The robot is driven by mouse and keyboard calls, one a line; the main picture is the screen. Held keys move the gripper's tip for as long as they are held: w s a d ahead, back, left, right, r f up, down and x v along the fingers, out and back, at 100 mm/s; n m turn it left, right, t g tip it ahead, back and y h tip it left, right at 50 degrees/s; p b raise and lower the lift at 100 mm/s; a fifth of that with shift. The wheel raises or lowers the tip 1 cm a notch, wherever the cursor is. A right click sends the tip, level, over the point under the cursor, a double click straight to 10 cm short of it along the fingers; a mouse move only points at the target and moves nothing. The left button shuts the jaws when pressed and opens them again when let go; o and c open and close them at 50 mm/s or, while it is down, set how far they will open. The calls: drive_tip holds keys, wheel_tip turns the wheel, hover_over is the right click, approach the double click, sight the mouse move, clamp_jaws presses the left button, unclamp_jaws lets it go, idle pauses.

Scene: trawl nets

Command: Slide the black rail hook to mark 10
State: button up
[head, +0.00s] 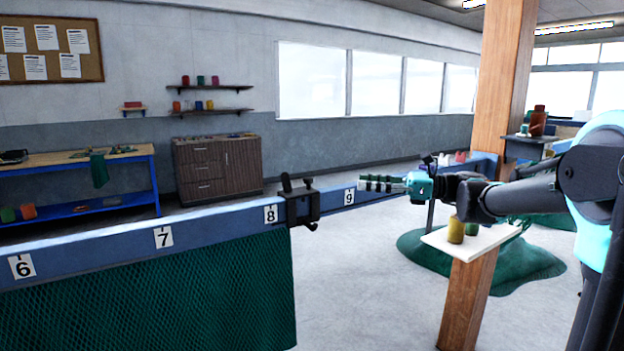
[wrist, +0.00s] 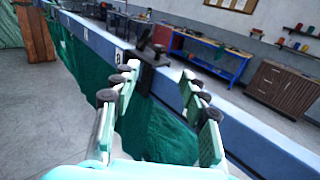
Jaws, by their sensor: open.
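The black rail hook (head: 303,204) sits on the blue rail (head: 215,222) just right of the 8 mark (head: 270,214). The 9 mark (head: 349,197) is further right. I cannot see a 10 mark; my arm covers part of the rail on that side. My gripper (head: 364,184) is open and empty, in front of the rail right of the hook, its fingers pointing left. In the wrist view the hook (wrist: 153,56) shows ahead between the spread fingertips (wrist: 160,76), apart from them.
Green netting (head: 150,300) hangs below the rail on the left. A workbench (head: 75,160) and cabinet (head: 217,168) stand behind the rail.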

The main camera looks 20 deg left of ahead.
sight(308, 178)
drive_tip(key=a, duration=0.5)
drive_tip(key=s+a, duration=0.1)
drive_tip(key=a, duration=1)
drive_tip(key=shift+s+a, duration=0.15)
drive_tip(key=shift+s, duration=0.05)
drive_tip(key=shift+c, duration=0.2)
clamp_jaws()
